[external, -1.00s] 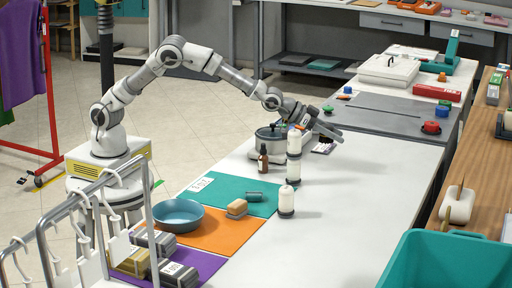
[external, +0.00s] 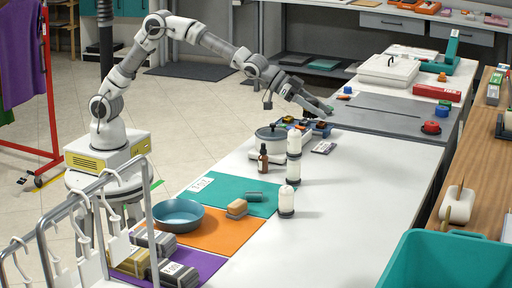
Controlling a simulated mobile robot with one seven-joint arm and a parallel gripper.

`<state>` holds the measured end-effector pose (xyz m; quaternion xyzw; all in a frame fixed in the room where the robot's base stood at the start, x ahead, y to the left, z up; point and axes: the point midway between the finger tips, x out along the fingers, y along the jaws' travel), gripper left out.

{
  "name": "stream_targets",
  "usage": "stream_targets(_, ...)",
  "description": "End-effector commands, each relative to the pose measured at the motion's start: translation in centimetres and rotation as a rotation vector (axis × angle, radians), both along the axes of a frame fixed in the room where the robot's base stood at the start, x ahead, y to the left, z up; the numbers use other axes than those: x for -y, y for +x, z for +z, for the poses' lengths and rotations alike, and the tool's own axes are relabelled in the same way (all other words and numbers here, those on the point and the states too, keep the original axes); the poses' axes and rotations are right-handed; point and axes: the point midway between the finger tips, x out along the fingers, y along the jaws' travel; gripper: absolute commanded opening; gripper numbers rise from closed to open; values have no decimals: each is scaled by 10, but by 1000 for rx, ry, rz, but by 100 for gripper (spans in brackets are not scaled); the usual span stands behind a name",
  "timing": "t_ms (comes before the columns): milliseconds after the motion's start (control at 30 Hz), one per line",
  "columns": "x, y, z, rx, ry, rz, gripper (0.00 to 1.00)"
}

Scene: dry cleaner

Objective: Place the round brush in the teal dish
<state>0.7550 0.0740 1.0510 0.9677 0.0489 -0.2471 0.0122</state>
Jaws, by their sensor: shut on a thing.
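The teal dish (external: 178,215) is a round, empty-looking blue-teal bowl at the left end of the counter, on the orange mat's edge. My gripper (external: 327,108) is far from it, raised over the back of the counter near the grey press board. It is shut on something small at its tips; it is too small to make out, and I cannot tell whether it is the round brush. I cannot clearly pick out a round brush elsewhere.
A lidded pot (external: 270,143), a brown dropper bottle (external: 263,160) and white bottles (external: 287,201) stand between gripper and dish. A hanger rail (external: 95,190) rises in front.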

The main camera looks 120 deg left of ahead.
Motion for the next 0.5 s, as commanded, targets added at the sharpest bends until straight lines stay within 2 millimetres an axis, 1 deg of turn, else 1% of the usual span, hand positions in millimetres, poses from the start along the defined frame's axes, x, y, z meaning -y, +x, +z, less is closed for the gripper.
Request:
stream_targets(33,16,-4,4,0,-2,-40,1)
stream_targets(100,41,-8,4,0,-3,-100,1)
stream_targets(300,108,-26,6,0,-3,-268,1)
stream_targets(500,163,-48,7,1,-2,-410,1)
